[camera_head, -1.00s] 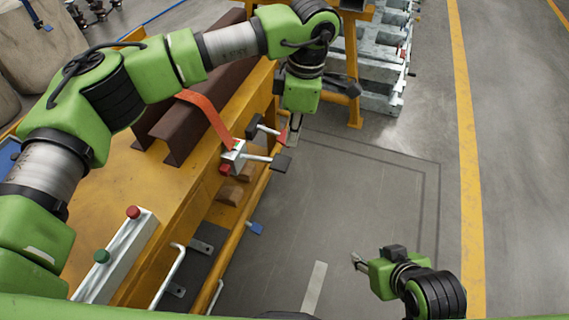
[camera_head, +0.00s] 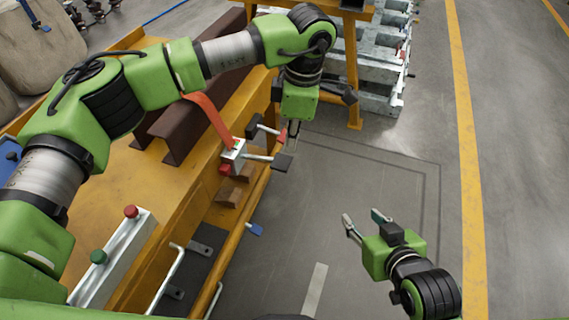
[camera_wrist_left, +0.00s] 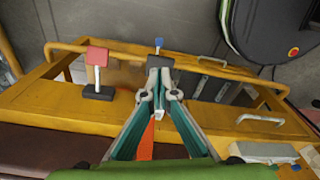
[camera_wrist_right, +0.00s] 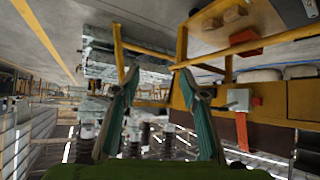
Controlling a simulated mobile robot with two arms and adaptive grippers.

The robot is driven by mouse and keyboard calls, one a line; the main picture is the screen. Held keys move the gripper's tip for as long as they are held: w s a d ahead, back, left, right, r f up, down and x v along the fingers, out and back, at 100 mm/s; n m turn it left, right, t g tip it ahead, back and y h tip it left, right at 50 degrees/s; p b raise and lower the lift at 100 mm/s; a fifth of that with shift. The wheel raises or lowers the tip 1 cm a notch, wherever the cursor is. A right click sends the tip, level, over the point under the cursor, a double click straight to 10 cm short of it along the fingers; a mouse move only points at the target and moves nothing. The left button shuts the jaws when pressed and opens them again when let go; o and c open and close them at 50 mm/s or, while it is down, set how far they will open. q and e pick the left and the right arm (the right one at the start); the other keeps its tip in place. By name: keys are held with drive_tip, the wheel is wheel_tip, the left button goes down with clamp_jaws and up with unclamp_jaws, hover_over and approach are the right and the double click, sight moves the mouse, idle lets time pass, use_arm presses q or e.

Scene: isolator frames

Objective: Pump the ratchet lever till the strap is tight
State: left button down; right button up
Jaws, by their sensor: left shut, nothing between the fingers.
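The ratchet (camera_head: 234,153) is a pale block with a red knob on the side of the yellow frame. An orange strap (camera_head: 207,113) runs from it over brown steel beams. A pale bar with a black grip (camera_head: 283,162) sticks out from it to the right. My left gripper (camera_head: 293,138) points down just beyond this grip, shut and empty. In the left wrist view its fingertips (camera_wrist_left: 156,92) meet close to a black grip (camera_wrist_left: 160,63); contact is unclear. My right gripper (camera_head: 362,217) is open and empty over the floor, apart from the ratchet; its fingers also show spread in the right wrist view (camera_wrist_right: 160,82).
A control box (camera_head: 117,256) with red and green buttons sits on the yellow frame (camera_head: 150,185). Grey metal racks (camera_head: 385,75) stand behind. Floor at right is clear.

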sight(287, 162)
use_arm(q)
wheel_tip(287, 162, down, 2)
drive_tip(key=shift+a+f+b, duration=0.1)
drive_tip(key=shift+f+b, duration=0.15)
drive_tip(key=shift+b, duration=0.45)
wheel_tip(287, 162, down, 2)
drive_tip(key=shift+a+b, duration=0.1)
drive_tip(key=shift+b, duration=0.45)
use_arm(e)
drive_tip(key=w+a+r+t+y, duration=0.1)
drive_tip(key=w+r+t, duration=0.2)
drive_tip(key=r, duration=0.3)
drive_tip(key=w+a+r+t+y, duration=0.1)
drive_tip(key=w+a+r+t, duration=0.1)
drive_tip(key=r, duration=0.5)
drive_tip(key=shift+w+a+t, duration=0.2)
drive_tip(key=shift+w+t, duration=0.45)
drive_tip(key=shift+t, duration=0.55)
use_arm(q)
drive_tip(key=shift+f, duration=0.1)
use_arm(e)
drive_tip(key=shift+r, duration=0.1)
